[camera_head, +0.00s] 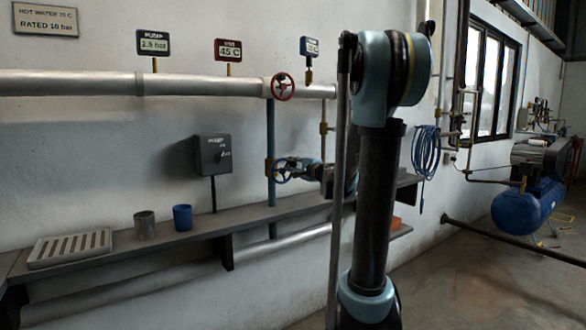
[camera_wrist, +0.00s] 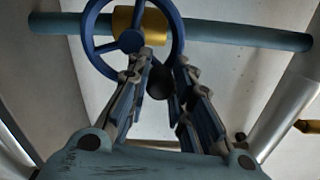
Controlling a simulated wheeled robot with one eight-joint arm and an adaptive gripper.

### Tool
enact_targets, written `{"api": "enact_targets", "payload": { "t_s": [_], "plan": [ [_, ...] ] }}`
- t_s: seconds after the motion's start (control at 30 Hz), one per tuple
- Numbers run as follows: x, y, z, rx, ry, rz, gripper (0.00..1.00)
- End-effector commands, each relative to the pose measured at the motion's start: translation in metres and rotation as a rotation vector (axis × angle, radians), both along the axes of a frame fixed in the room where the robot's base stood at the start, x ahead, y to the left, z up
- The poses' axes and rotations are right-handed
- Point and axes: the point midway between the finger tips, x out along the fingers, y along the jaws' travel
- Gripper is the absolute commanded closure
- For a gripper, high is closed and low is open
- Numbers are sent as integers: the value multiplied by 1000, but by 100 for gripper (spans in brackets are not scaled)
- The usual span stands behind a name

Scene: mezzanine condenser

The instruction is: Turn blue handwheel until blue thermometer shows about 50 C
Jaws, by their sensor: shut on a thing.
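The blue handwheel (camera_head: 281,179) sits on a blue vertical pipe, with a brass fitting beside it. In the wrist view the handwheel (camera_wrist: 88,38) is at the top left, its ring in front of a brass collar (camera_wrist: 153,25) on the pipe. My gripper (camera_head: 291,168) is at the wheel; in the wrist view its fingers (camera_wrist: 161,68) close on the wheel's lower right rim. The fingers partly hide the contact. The blue thermometer (camera_head: 309,46) is on the upper pipe; its digits are too small to read surely.
A red handwheel (camera_head: 283,87) is above, and a red gauge (camera_head: 228,50) shows 45 C. The green pump gauge (camera_head: 153,41) appears to read 2.9 bar. A shelf below holds a grate (camera_head: 70,247), a grey cup (camera_head: 145,225) and a blue cup (camera_head: 182,217). A dark switch box (camera_head: 212,154) is on the wall.

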Motion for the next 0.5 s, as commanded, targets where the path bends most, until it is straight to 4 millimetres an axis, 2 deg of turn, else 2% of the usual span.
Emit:
{"api": "enact_targets", "payload": {
  "t_s": [0.03, 0.1, 0.5],
  "plan": [
    [-2, 1, -1, -2, 0, 3, 75],
    [-2, 1, -1, -2, -1, 3, 59],
    [-2, -1, 0, -1, -1, 1, 58]
  ]
}}
